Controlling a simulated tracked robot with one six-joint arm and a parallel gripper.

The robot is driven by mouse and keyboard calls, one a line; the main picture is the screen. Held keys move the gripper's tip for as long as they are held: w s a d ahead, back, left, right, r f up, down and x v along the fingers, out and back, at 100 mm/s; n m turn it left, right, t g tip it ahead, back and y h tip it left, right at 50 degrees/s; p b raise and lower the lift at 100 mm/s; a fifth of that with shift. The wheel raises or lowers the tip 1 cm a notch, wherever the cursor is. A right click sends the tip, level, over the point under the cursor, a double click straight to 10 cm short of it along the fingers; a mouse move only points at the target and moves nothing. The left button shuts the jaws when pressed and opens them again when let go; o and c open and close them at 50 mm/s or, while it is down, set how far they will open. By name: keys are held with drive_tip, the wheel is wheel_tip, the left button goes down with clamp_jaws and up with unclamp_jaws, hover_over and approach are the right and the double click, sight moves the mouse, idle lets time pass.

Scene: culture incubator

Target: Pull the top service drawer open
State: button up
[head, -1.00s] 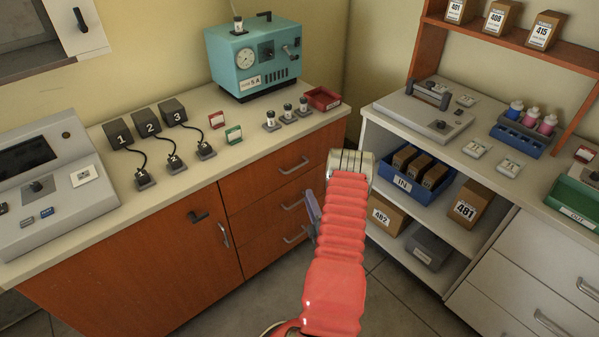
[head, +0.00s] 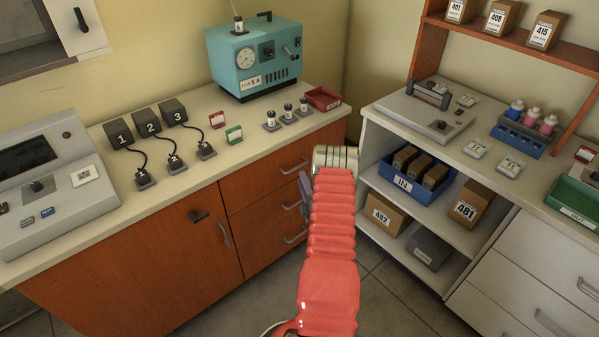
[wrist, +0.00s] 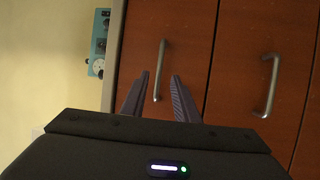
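The top service drawer (head: 262,188) is the upper red-brown front in the stack under the left counter, and it is closed. Its grey bar handle (head: 294,166) shows just left of my arm; it also appears in the wrist view (wrist: 159,72), where the picture is turned sideways. My gripper (wrist: 160,76) is open, and its two dark fingers appear on either side of this handle in the wrist view. I cannot tell whether they touch it or how far off it is. In the head view my red-sleeved arm hides most of the gripper.
A lower drawer handle (wrist: 271,85) shows right of the top one in the wrist view. The countertop (head: 215,165) overhangs the drawers and carries a teal device (head: 255,60). An open white shelf unit (head: 450,228) stands right of my arm. Floor (head: 390,300) shows between the cabinets.

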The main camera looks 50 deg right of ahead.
drive_tip(key=shift+x, duration=2.75)
clamp_jaws()
drive_tip(key=shift+f, duration=0.1)
drive_tip(key=shift+s, duration=0.1)
